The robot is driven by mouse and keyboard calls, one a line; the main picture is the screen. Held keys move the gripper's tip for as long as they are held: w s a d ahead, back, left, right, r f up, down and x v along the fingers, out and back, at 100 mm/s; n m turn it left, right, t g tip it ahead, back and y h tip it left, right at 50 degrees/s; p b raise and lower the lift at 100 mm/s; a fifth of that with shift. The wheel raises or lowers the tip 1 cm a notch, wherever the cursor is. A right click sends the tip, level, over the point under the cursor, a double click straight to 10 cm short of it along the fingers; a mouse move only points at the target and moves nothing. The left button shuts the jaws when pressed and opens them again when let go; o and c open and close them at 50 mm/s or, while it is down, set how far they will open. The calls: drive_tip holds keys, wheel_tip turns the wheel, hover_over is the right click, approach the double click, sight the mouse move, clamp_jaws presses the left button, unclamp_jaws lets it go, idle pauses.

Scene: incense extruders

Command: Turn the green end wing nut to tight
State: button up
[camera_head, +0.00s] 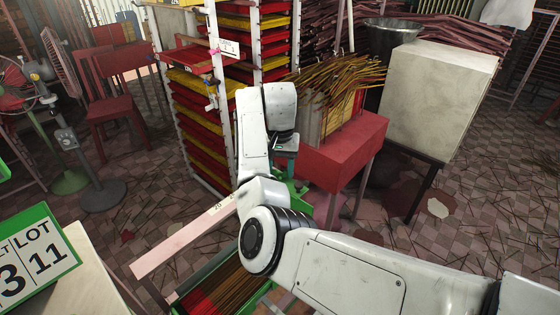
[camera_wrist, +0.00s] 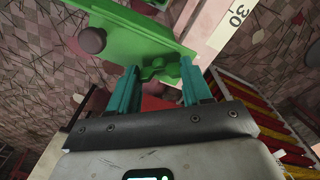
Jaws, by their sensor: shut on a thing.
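The green end wing nut (camera_wrist: 158,72) sits at the edge of a green plate (camera_wrist: 135,35) in the wrist view. My gripper (camera_wrist: 160,82) has its two teal fingers on either side of the nut and is shut on it. A dark round knob (camera_wrist: 92,39) stands on the plate to the left. In the head view my gripper (camera_head: 285,152) reaches down beside the red table, and my arm hides the nut.
A pale marked ruler board (camera_head: 185,240) runs past the green part; it also shows in the wrist view (camera_wrist: 222,25). A red table (camera_head: 345,155) with incense bundles stands close right of my gripper. A rack of red and yellow trays (camera_head: 205,125) stands close left.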

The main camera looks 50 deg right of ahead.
drive_tip(key=m+p, duration=0.2)
drive_tip(key=m, duration=0.1)
drive_tip(key=shift+r+m, duration=0.15)
drive_tip(key=shift+m, duration=0.25)
drive_tip(key=m+p, duration=0.1)
drive_tip(key=m, duration=0.2)
drive_tip(key=shift+m+p, duration=0.3)
drive_tip(key=m+p, duration=0.1)
drive_tip(key=m, duration=0.2)
drive_tip(key=shift+m, duration=0.4)
drive_tip(key=m, duration=1.4)
drive_tip(key=o, duration=1.1)
drive_tip(key=shift+c, duration=0.2)
